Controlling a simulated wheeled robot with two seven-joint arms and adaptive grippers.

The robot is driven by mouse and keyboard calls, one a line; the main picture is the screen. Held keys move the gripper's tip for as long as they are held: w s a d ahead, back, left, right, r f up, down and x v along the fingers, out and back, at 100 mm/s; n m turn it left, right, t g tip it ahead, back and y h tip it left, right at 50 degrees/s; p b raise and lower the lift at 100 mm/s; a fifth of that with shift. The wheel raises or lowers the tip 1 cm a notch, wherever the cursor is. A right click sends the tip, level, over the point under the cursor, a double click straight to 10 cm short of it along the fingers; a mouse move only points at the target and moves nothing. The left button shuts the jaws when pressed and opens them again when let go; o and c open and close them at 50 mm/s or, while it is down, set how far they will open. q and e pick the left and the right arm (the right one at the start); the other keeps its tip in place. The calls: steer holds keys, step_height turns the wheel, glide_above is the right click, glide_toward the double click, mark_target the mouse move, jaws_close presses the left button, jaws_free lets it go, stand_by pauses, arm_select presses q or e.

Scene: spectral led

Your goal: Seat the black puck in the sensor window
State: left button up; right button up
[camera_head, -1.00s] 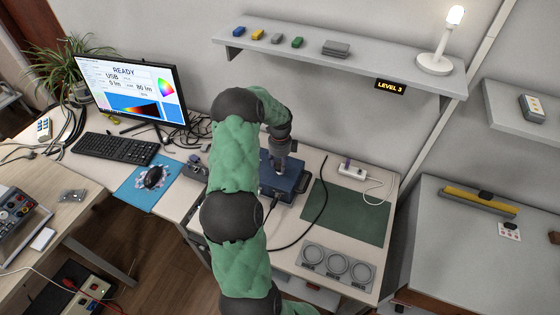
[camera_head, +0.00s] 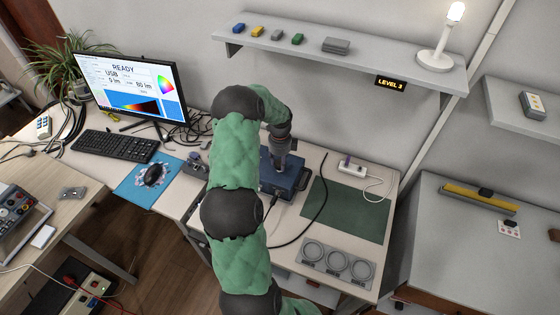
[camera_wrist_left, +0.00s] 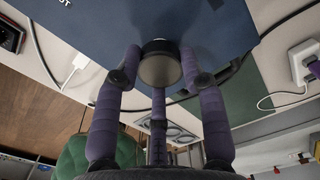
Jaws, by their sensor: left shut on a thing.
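My left gripper (camera_head: 279,163) reaches down over the blue box (camera_head: 290,187) on the workbench. In the left wrist view its purple fingers close around the black puck (camera_wrist_left: 160,69), which shows a dark rim and a greyish-brown face. The puck is up against or very near the dark blue face of the box (camera_wrist_left: 222,22); I cannot tell whether it touches. The sensor window cannot be made out and seems hidden behind the puck and fingers. In the head view the puck is hidden by the gripper. My right gripper is not in view.
A green mat (camera_head: 346,211) lies right of the box, with a white power strip (camera_head: 352,167) behind it. A grey tray with three round holders (camera_head: 337,262) sits at the front edge. A black cable (camera_head: 315,215) loops past the box. The monitor (camera_head: 130,90) reads READY.

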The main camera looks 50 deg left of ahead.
arm_select(q)
steer(key=shift+f, duration=0.15)
steer(key=shift+f+b, duration=0.35)
steer(key=shift+f, duration=0.3)
stand_by(0.9)
steer(key=shift+f, duration=0.1)
stand_by(0.4)
steer(key=o, duration=1.3)
steer(key=shift+c, duration=0.2)
